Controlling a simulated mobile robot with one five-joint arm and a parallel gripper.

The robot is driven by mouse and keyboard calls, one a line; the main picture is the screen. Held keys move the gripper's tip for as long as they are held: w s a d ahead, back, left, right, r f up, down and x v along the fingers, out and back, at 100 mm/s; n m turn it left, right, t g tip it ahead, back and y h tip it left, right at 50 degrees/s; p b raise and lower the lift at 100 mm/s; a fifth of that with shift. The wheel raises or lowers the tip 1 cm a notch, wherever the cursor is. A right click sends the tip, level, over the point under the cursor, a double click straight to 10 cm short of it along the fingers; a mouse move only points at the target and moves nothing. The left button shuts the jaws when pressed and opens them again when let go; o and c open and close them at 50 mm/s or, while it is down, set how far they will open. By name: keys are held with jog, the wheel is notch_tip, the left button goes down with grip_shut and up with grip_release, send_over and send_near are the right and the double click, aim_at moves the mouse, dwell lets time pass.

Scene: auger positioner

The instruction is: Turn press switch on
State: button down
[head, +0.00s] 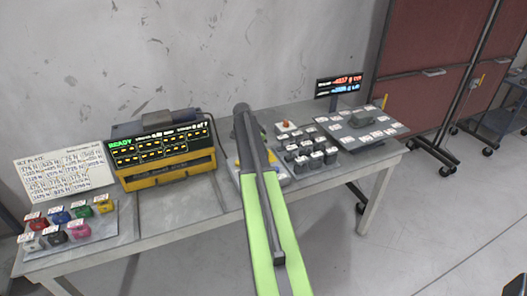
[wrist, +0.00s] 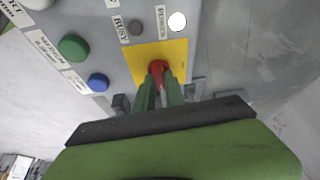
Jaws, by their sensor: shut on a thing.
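In the wrist view, a red knob (wrist: 157,68) sits on a yellow plate (wrist: 143,54) on a grey control panel (wrist: 200,50). My gripper (wrist: 160,80) is shut on the red knob, its two green fingers reaching it from below in the picture. The lower part of the knob is hidden between the fingers. I cannot read any label that marks the press switch. In the head view my green arm reaches to the middle of the table and hides most of the panel and my fingertips.
The panel also has a green button (wrist: 73,47), a blue button (wrist: 98,82) and a white round light or button (wrist: 177,21). On the table (head: 180,205) stand a yellow display unit (head: 165,165), several coloured blocks (head: 80,230) at the left and a labelled board (head: 362,128) at the right.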

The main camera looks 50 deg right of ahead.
jog(key=shift+m+g, duration=0.3)
jog(key=shift+m, duration=0.3)
jog(key=shift+s, duration=0.1)
jog(key=c, duration=1.4)
grip_release()
jog(key=shift+d, duration=0.1)
jog(key=shift+r, duration=0.1)
jog(key=p+v, duration=1.6)
jog(key=v, duration=0.1)
jog(key=shift+r, duration=0.15)
